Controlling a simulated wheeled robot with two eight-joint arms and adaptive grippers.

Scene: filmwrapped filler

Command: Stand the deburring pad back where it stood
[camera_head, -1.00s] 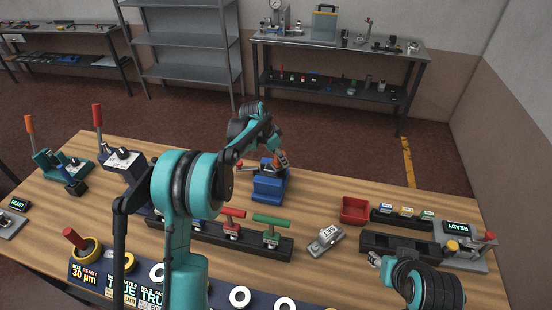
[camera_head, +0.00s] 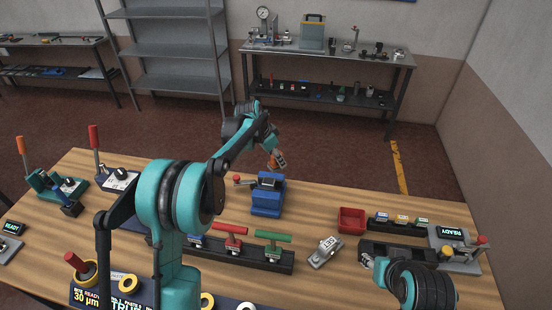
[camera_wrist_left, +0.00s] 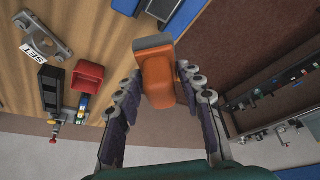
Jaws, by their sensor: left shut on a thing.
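My left gripper (camera_head: 274,150) is shut on an orange block with a grey end, which I take to be the deburring pad (camera_head: 279,161). It holds the pad in the air above and behind the blue vise (camera_head: 267,198). In the left wrist view the pad (camera_wrist_left: 158,82) sits between the two fingers, its grey end pointing away from the palm. A black rack (camera_head: 275,262) in front of the vise holds blue, red and green handled tools.
A grey block marked SET (camera_head: 325,251) and a red tray (camera_head: 351,220) stand right of the rack. A black holder (camera_head: 398,252) and a READY unit (camera_head: 453,238) are farther right. Lever presses stand at the left. Bare wood lies between the vise and red tray.

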